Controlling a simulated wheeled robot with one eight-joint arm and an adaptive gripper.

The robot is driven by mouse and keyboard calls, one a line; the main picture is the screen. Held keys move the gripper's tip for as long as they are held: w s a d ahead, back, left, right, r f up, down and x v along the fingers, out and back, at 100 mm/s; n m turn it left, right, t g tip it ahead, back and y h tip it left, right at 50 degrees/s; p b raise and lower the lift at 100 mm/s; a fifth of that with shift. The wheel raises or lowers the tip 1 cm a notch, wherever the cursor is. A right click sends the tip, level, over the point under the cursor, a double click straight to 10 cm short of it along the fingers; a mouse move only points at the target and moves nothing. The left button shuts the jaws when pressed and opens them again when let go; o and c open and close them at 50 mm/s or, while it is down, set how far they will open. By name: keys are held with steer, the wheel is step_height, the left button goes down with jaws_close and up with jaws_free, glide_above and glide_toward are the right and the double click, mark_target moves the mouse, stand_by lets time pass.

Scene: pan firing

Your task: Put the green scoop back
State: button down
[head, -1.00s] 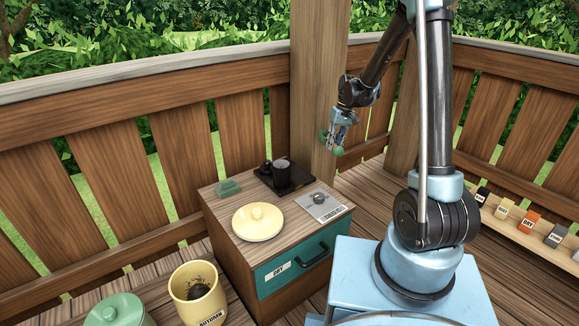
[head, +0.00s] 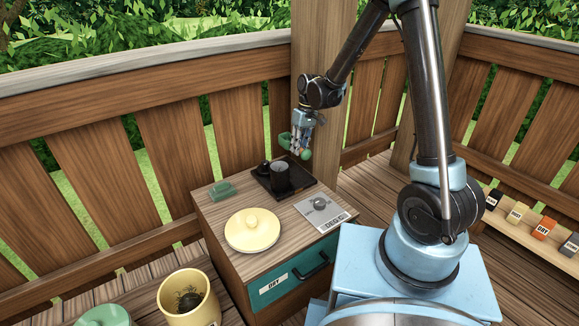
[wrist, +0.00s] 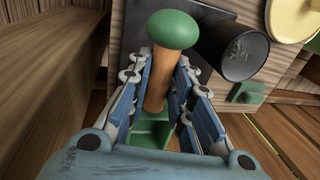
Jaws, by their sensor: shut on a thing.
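My gripper (head: 301,138) is shut on the green scoop (head: 306,154) and holds it in the air above the back right of the cabinet. In the wrist view the scoop's wooden handle (wrist: 164,78) lies between the fingers, with its green knob (wrist: 173,30) beyond the fingertips and its green bowl (wrist: 152,134) nearer the wrist, partly hidden. A small green rest (head: 221,190) sits on the cabinet top at the back left. It also shows in the wrist view (wrist: 247,92), right of the gripper. The scoop is apart from it.
A black tray (head: 262,185) with a dark cup (head: 280,177) stands between the gripper and the green rest. A yellow lid (head: 252,231) and a labelled grey plate with a knob (head: 320,203) lie on the cabinet top. A yellow jar (head: 188,298) stands front left; a wooden post rises behind.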

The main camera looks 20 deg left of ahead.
mark_target(297, 174)
steer(key=shift+f, duration=4.8)
steer(key=shift+f, duration=0.1)
steer(key=c, duration=1.4)
jaws_free()
steer(key=shift+c, duration=0.2)
steer(key=shift+f, duration=0.1)
